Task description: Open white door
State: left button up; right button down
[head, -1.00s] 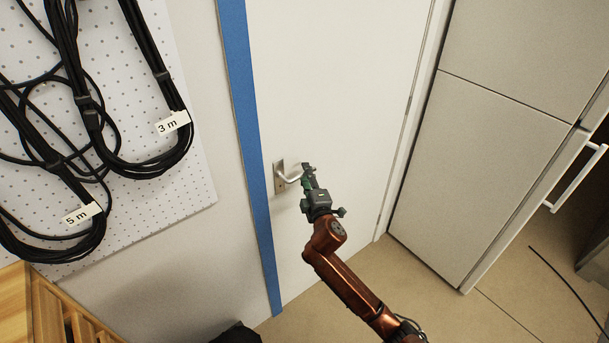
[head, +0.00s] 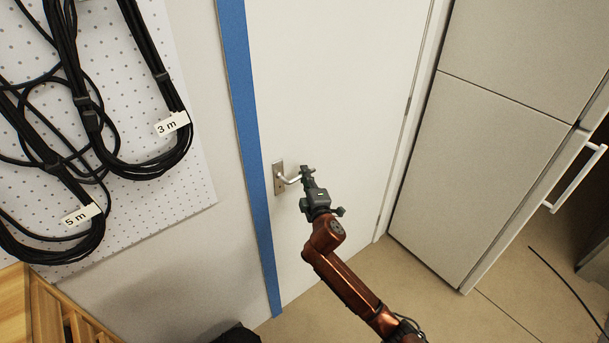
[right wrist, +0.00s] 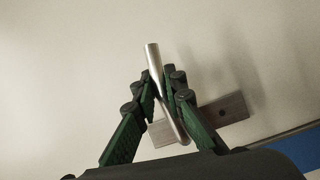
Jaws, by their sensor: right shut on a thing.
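The white door (head: 340,70) stands in the middle of the head view, apparently closed in its frame. Its silver lever handle (head: 290,180) sits on a metal plate (head: 279,178) near the door's left edge, beside the blue strip. My right gripper (head: 306,173) is at the handle's free end. In the right wrist view its green fingers (right wrist: 159,85) are on either side of the lever (right wrist: 153,58), shut on it. The plate (right wrist: 228,109) shows behind the fingers. My left gripper is not in view.
A blue vertical strip (head: 242,110) runs along the door's left side. A pegboard (head: 190,150) with black cable coils hangs at the left. A tall pale cabinet (head: 450,170) stands to the right. Tan floor (head: 410,280) is open in front of it.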

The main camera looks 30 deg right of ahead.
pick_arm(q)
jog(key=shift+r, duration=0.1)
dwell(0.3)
pick_arm(e)
jog(key=shift+m+p, duration=0.3)
jog(key=shift+p, duration=0.35)
pick_arm(q)
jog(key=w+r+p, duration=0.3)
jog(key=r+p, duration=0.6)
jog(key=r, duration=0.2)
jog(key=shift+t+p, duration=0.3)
jog(key=shift+p, duration=0.1)
pick_arm(e)
jog(key=shift+a+f+m+g+y, duration=0.2)
jog(key=shift+f+m+g+y, duration=0.15)
jog(key=shift+f+m, duration=0.5)
jog(key=shift+a+f+m+g+y, duration=0.25)
jog(key=shift+f+m+g, duration=0.25)
jog(key=shift+m, duration=0.5)
jog(key=shift+a+f+m+g+y, duration=0.2)
jog(key=shift+f+m+g+y, duration=0.1)
jog(key=shift+f+m, duration=0.55)
jog(key=shift+s, duration=0.1)
